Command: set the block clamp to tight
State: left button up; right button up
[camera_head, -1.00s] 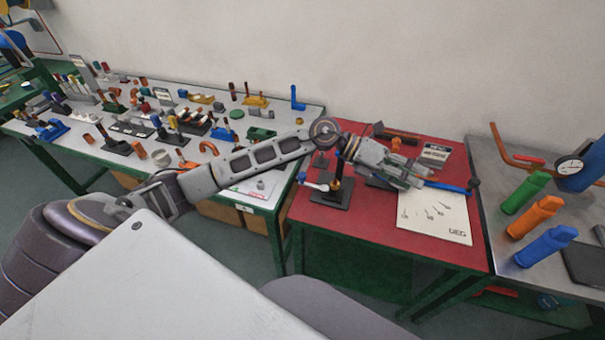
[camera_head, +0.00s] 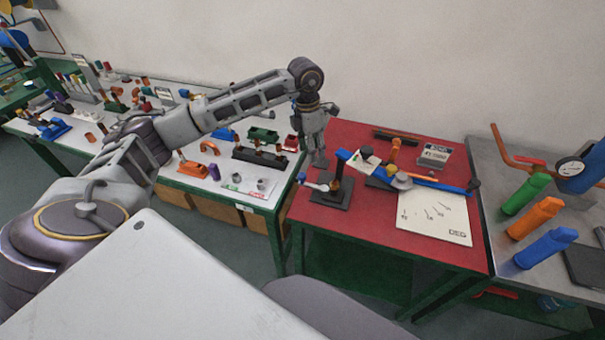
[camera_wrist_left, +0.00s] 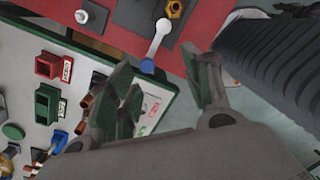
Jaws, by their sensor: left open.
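No label marks the block clamp, and I cannot tell for sure which part it is. A stand (camera_head: 335,188) with a black base is on the red table. A white lever with a blue ball end (camera_head: 318,184) sticks out from it to the left; in the left wrist view the lever (camera_wrist_left: 158,40) lies just ahead of the fingers. My left gripper (camera_head: 318,160) points down above the table's left edge, behind the lever and apart from it. Its fingers (camera_wrist_left: 165,88) are open with nothing between them. My right gripper is not in view.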

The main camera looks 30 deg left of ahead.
aim_at(302, 175)
pick_arm(q)
jog(key=a, duration=0.1)
jog(key=a+r+y, duration=0.1)
jog(key=a, duration=0.1)
jog(key=shift+s+a, duration=0.1)
jog(key=shift+a, duration=0.05)
jog(key=shift+f, duration=0.15)
notch_tip(302, 175, down, 12)
jog(key=shift+f+p, duration=0.1)
jog(key=shift+p, duration=0.6)
jog(key=shift+f, duration=0.65)
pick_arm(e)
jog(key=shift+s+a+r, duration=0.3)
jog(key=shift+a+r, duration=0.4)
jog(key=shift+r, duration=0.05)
pick_arm(q)
jog(key=shift+c, duration=0.3)
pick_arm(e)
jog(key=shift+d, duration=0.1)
pick_arm(q)
grip_shut()
